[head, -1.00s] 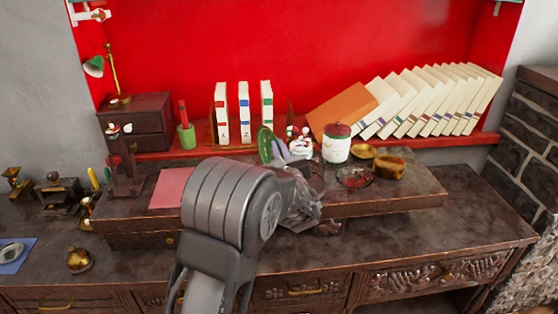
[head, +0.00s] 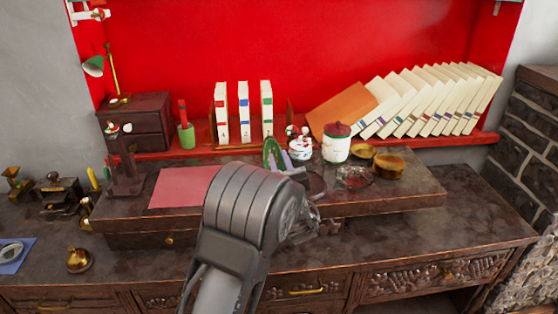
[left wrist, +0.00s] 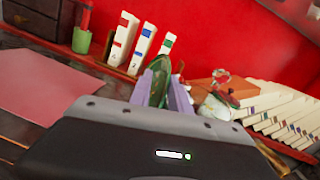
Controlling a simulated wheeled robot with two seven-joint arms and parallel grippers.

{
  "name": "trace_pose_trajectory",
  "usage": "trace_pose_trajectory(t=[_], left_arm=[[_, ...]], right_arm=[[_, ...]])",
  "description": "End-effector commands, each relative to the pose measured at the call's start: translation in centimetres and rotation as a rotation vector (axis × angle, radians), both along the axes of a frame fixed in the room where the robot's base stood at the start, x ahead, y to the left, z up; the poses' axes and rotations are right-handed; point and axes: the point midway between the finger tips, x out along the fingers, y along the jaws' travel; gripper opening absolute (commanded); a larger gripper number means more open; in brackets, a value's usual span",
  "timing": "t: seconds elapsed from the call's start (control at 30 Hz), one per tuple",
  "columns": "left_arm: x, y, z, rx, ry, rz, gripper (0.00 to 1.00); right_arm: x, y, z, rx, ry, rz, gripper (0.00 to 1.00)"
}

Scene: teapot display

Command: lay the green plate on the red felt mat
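The green plate (head: 271,151) stands on edge, held in the lavender fingers of my left gripper (head: 281,160), above the raised wooden top. In the left wrist view the plate (left wrist: 161,80) shows edge-on between the two fingers (left wrist: 162,92). My wrist hides its lower part in the head view. The red felt mat (head: 182,187) lies flat and bare on the raised top, left of the gripper. It also shows at the left of the left wrist view (left wrist: 45,85). The plate is apart from the mat. My right gripper is not in view.
A small white pot (head: 300,149), a white jar with a red lid (head: 336,148), a glass dish (head: 354,177) and brass bowls (head: 388,166) stand right of the plate. Upright books (head: 243,113) and a green cup (head: 186,137) stand behind. A wooden stand (head: 125,175) is left of the mat.

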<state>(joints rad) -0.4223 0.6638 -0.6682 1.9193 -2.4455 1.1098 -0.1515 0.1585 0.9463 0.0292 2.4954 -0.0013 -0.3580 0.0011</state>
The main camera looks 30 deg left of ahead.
Motion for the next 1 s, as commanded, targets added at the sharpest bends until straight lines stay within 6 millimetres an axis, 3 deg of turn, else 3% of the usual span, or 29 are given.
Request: trace_pose_trajectory(t=[0.47,1.0], left_arm=[[-0.4,-0.3,0.2,-0.001,0.0,0.0,0.28],[-7.6,-6.9,-0.6,-0.001,0.001,-0.002,0.28]], right_arm=[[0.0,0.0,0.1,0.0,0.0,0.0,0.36],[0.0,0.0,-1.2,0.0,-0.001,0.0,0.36]])
